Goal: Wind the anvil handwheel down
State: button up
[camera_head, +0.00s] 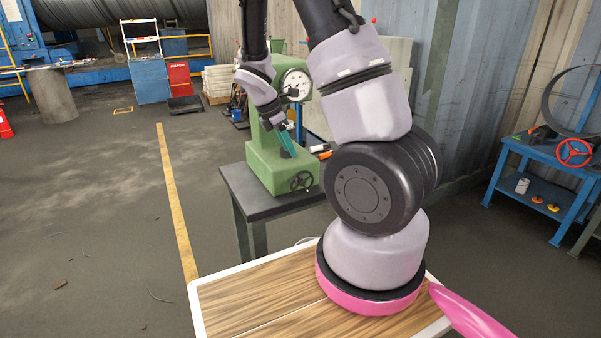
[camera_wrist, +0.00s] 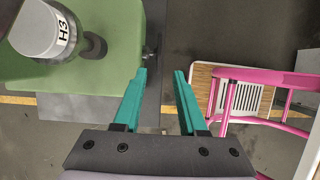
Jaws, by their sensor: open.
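The green machine (camera_head: 268,165) stands on a dark table and has a round dial gauge (camera_head: 296,85) on its upper part. Its small dark handwheel (camera_head: 302,181) is on the front, low on the base. My gripper (camera_head: 290,150) points down over the machine's base, above the handwheel, with its teal fingers apart. In the wrist view my gripper (camera_wrist: 160,75) is open and nothing shows between the fingers. The green machine (camera_wrist: 115,25) fills the left there, with a grey cylinder marked H3 (camera_wrist: 38,30). A thin dark part at its right edge may be the handwheel seen edge-on.
The dark table (camera_head: 240,188) has a little bare top left of the machine. My wood-topped base lies in front. A blue bench (camera_head: 560,160) with a red wheel (camera_head: 574,152) stands at right. The floor at left is clear along a yellow line (camera_head: 175,195).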

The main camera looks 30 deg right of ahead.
aim_at(301, 172)
jog(key=x, duration=1)
jog(key=shift+w+d+f, duration=0.1)
jog(key=shift+d+f, duration=0.05)
jog(key=shift+f, duration=0.2)
grip_shut()
